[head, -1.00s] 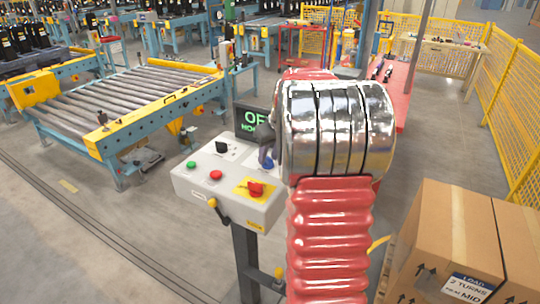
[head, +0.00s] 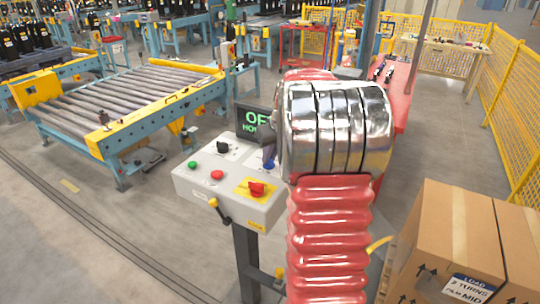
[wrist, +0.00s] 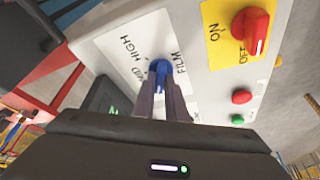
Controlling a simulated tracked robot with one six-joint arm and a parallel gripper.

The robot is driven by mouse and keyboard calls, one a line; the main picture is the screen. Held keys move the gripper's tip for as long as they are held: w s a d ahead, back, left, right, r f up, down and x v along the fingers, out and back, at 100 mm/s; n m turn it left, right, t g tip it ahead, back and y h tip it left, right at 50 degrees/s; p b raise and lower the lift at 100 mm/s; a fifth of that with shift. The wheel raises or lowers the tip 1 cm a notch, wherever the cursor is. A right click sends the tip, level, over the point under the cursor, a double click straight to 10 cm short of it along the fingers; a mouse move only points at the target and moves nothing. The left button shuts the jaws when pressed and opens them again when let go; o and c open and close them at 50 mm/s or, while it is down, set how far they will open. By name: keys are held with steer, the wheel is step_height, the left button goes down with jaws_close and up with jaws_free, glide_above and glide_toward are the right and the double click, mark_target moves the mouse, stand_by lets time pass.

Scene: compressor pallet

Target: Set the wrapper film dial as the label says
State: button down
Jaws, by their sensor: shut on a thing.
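The film dial is a small blue knob (wrist: 161,68) on the white control box, with FILM, HIGH and MID lettering around it in the wrist view. My gripper (wrist: 161,82) is shut on this knob, its dark fingers on either side. I cannot tell for certain which mark the knob points at. In the head view the knob (head: 269,165) shows only in part, beside my gripper (head: 268,154), and my arm hides the box's right part. The label (head: 468,289) on the cardboard box reads LOAD, 2 TURNS, FILM MID.
The control box (head: 205,182) also carries a black knob (head: 223,146), a green button (head: 192,165), a red button (head: 217,175) and a red ON/OFF switch (head: 257,188) on yellow. A dark screen (head: 250,121) with green text stands behind. Cardboard boxes (head: 455,235) stand at right.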

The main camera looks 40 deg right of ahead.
steer(key=shift+m, duration=0.4)
steer(key=shift+a, duration=0.1)
steer(key=m+h, duration=0.1)
steer(key=m, duration=0.3)
steer(key=shift+w+a+m+g+h, duration=0.1)
steer(key=shift+a+m+g+h, duration=0.05)
steer(key=shift+m+g+h, duration=0.2)
steer(key=shift+w+a+m+g+h, duration=0.1)
steer(key=shift+m+g+h, duration=0.4)
steer(key=shift+m, duration=1.1)
steer(key=shift+w+a+m+g+h, duration=0.1)
steer(key=shift+m+g+h, duration=0.3)
steer(key=shift+m, duration=1.15)
steer(key=c, duration=2.1)
jaws_free()
steer(key=shift+a, duration=0.1)
steer(key=o, duration=0.3)
steer(key=shift+g, duration=0.25)
steer(key=shift+r, duration=0.1)
steer(key=v, duration=1.3)
steer(key=shift+r, duration=0.25)
